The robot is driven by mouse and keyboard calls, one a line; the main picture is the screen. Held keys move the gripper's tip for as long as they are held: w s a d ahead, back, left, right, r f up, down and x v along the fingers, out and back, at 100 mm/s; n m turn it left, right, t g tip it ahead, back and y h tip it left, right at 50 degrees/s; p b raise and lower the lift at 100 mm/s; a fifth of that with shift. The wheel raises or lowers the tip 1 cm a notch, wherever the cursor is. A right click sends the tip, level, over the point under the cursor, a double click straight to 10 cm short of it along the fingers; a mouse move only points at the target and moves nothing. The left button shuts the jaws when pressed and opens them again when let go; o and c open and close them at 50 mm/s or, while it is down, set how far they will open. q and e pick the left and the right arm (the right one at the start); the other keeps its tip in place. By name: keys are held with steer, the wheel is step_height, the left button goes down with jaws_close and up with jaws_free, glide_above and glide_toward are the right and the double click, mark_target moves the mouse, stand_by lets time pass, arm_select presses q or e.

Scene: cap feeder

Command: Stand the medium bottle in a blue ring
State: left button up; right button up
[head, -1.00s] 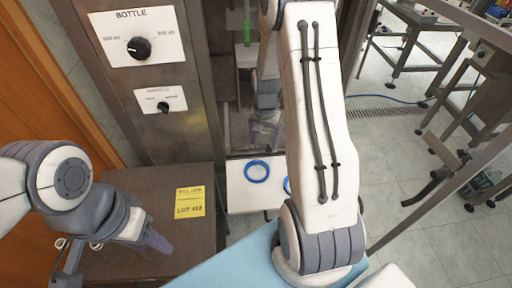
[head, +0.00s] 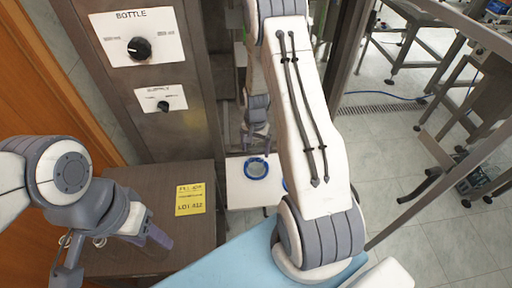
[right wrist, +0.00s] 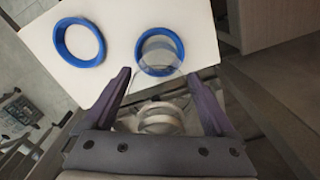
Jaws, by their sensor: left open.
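Two blue rings lie on a white plate (right wrist: 199,25). One ring (right wrist: 80,42) is empty; the other ring (right wrist: 176,38) has the clear base of the medium bottle (right wrist: 159,52) over or in it. Whether the base rests on the plate is unclear. In the head view the right gripper (head: 257,142) is just behind the occupied ring (head: 256,168); my right arm mostly hides the other ring. My left gripper (head: 158,238) is open and empty above the brown table.
The brown table (head: 190,235) bears a yellow lot note (head: 190,198). A metal cabinet (head: 180,130) with two dials stands behind it. A light blue surface (head: 215,268) lies at the front. A metal frame post (head: 425,195) stands to the right.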

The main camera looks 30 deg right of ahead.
steer(key=shift+r, duration=0.65)
step_height(320, 180, up, 11)
steer(key=shift+r+b, duration=0.1)
steer(key=shift+b, duration=1)
steer(key=s+a+r+n, duration=0.4)
steer(key=a, duration=0.6)
steer(key=s+a+r+n, duration=0.3)
steer(key=s+a+n, duration=0.15)
steer(key=a, duration=0.45)
steer(key=s+a+r+n, duration=0.1)
steer(key=s+a+n, duration=0.2)
steer(key=s, duration=0.4)
steer(key=s+a+r+n+y, duration=0.1)
steer(key=s+a+n, duration=0.3)
steer(key=s+n, duration=0.2)
steer(key=shift+s+a+r, duration=0.15)
steer(key=shift+s+r, duration=0.15)
steer(key=shift+s, duration=0.7)
